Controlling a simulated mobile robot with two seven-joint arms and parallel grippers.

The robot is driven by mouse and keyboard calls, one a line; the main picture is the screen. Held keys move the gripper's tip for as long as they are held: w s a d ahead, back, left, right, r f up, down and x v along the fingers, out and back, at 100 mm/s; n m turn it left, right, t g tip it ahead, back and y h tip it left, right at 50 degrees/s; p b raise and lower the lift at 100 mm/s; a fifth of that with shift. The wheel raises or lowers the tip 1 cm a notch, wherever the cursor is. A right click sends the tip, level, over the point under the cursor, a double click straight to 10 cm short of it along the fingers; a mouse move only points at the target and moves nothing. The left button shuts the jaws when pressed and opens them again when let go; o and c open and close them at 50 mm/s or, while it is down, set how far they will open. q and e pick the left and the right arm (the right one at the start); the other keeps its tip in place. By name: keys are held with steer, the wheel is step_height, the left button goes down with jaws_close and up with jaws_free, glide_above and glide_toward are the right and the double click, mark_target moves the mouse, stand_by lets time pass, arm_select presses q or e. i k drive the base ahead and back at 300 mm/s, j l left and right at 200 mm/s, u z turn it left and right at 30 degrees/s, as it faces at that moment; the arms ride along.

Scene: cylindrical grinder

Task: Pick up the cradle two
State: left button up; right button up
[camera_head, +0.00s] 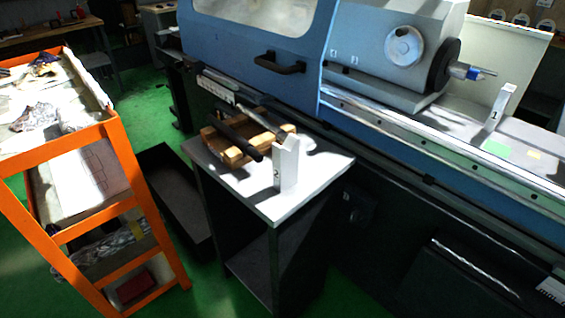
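A white upright block with a notched top, cradle two (286,166), stands on the front part of a small grey-topped table (312,176). A dark mark that looks like a 2 is on its face. A similar white block marked 1 (500,106) stands on the machine bed at the right. Neither of my grippers shows in the head view, so nothing is seen touching cradle two.
A wooden rack (229,152) with dark bars lies behind cradle two, close to it. The blue grinder (240,45) stands behind the table. An orange shelf cart (127,165) is at the left, and a dark open tray (172,192) is on the green floor between.

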mark_target(285, 157)
steer(key=i+l, duration=0.1)
steer(key=l, duration=0.35)
steer(key=l+z, duration=0.15)
steer(key=l, duration=0.3)
steer(key=i+l, duration=0.15)
steer(key=l, duration=0.3)
steer(key=l+z, duration=0.05)
